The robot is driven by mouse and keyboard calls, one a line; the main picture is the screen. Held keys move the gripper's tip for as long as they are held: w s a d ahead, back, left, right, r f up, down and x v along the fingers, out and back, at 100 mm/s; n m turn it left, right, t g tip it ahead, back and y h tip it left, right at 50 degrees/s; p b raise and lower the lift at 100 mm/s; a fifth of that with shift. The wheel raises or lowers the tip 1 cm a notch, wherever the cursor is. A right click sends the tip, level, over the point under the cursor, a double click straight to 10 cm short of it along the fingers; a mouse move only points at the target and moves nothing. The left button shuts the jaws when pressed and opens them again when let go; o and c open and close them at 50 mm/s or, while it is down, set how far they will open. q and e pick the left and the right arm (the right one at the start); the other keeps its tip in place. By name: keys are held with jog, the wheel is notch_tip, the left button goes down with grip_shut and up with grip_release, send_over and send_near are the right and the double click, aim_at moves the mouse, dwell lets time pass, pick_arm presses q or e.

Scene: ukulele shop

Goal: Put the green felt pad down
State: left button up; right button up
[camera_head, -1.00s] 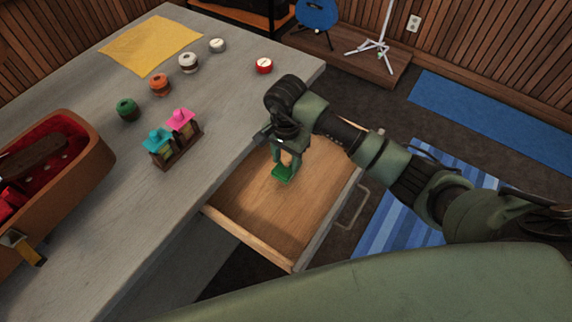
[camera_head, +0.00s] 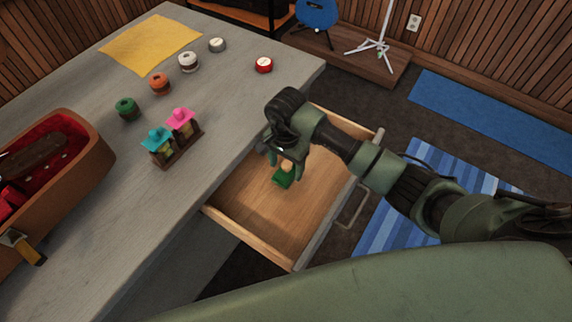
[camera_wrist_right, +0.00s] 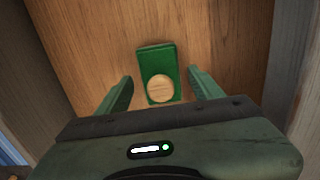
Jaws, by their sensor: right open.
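The green felt pad (camera_head: 281,180) lies on the bottom of the open wooden drawer (camera_head: 287,223). In the right wrist view the green felt pad (camera_wrist_right: 157,62) is a rectangle with a round light-wood knob on top. My right gripper (camera_head: 283,170) is open above it in the head view. In the right wrist view the fingers of my right gripper (camera_wrist_right: 158,88) stand apart, one on each side of the pad, with gaps between. My left gripper is not in view.
The grey worktop (camera_head: 190,207) borders the drawer on the left. It holds a small rack (camera_head: 178,148) with teal and pink pieces, several spools, a yellow cloth (camera_head: 150,44) and a brown case (camera_head: 82,176). The drawer floor around the pad is clear.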

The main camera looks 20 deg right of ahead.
aim_at(286, 165)
notch_tip(286, 165, up, 12)
jog(key=b, duration=0.1)
dwell(0.4)
dwell(0.4)
